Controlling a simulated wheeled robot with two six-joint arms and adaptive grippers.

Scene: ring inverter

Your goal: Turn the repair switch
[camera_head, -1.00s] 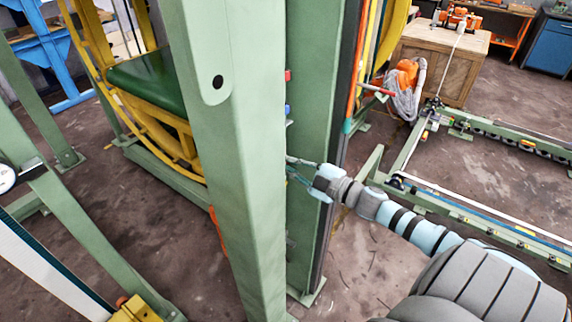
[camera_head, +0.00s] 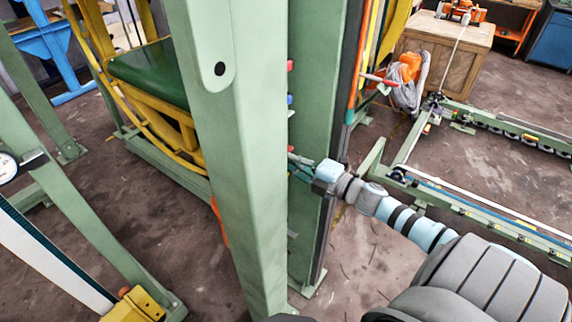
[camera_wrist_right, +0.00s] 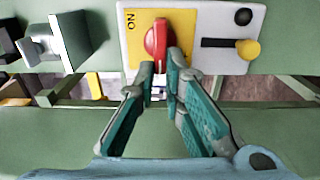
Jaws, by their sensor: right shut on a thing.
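The repair switch is a red knob (camera_wrist_right: 158,42) on a yellow plate (camera_wrist_right: 132,38) in the right wrist view. Its long side stands roughly vertical in that picture, and "ON" is printed to its left. My right gripper (camera_wrist_right: 163,62) is closed on the lower end of the knob, one fingertip on each side. In the head view my right gripper (camera_head: 302,165) reaches in from the right and its tips are partly hidden behind the green post. The switch itself is hidden there. My left gripper is not in view.
Next to the switch is a white plate with a black slot, a black knob and a yellow knob (camera_wrist_right: 247,49). A grey bracket (camera_wrist_right: 42,45) sits left of the switch. Green posts (camera_head: 228,170) stand close to my right arm. Floor rails (camera_head: 480,205) lie to the right.

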